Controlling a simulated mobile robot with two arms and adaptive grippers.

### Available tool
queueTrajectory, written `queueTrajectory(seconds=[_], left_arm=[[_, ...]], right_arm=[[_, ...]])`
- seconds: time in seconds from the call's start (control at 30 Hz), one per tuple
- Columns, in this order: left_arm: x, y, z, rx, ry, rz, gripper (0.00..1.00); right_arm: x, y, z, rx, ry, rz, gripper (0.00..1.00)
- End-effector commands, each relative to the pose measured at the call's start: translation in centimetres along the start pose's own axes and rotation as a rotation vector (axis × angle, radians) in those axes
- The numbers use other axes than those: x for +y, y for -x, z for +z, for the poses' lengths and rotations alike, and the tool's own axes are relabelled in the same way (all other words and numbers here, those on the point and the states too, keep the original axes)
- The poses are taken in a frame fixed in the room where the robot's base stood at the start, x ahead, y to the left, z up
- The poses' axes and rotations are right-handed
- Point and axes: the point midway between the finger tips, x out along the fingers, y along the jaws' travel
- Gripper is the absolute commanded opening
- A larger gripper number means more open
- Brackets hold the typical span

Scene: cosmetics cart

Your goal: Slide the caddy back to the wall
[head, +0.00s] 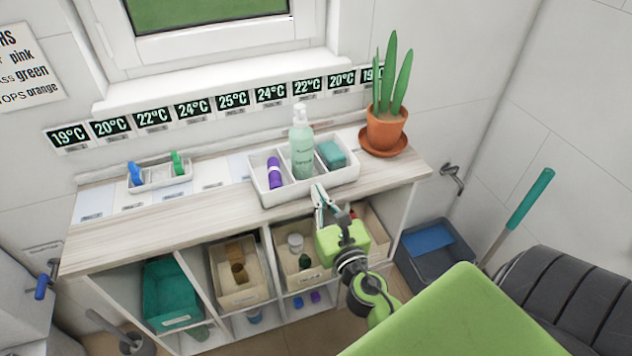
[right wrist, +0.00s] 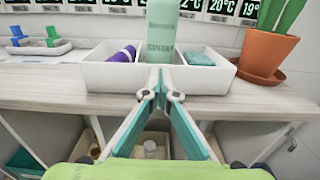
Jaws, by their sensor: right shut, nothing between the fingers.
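The white caddy (head: 281,196) stands upright on the wooden top of the cart (head: 180,229), near its front edge. A strip of counter shows between its back side and the wall. Its compartments hold a purple tube (head: 274,173), a green pump bottle (head: 302,150) and a teal block (head: 331,154). My right gripper (head: 319,190) is shut and empty at the caddy's front wall. In the right wrist view its fingertips (right wrist: 161,74) overlap the front wall of the caddy (right wrist: 113,77) near the middle; whether they touch is unclear. My left gripper is out of view.
A potted plant (head: 386,129) on a saucer stands right of the caddy. A small white tray (head: 159,177) with blue and green clips stands to the left. Temperature labels (head: 233,100) line the wall. The counter left of the caddy is mostly clear. Open cubbies with bins (head: 238,275) lie below.

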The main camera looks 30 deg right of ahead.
Motion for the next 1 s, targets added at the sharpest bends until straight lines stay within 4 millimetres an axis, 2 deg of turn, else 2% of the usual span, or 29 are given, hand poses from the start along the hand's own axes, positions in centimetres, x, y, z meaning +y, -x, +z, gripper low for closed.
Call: queueTrajectory(seconds=[0.2,0.67,0.77,1.0], left_arm=[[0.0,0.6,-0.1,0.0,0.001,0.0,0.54],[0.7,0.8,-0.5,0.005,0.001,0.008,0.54],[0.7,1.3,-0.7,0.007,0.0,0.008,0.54],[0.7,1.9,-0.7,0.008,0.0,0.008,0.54]], right_arm=[[0.0,-1.8,0.0,0.0,0.0,-0.001,0.0],[0.0,-2.5,0.1,-0.001,0.0,0.0,0.0],[0.1,-4.1,0.3,-0.003,0.0,0.002,0.0],[0.0,-9.5,0.2,-0.003,0.001,0.0,0.0]])
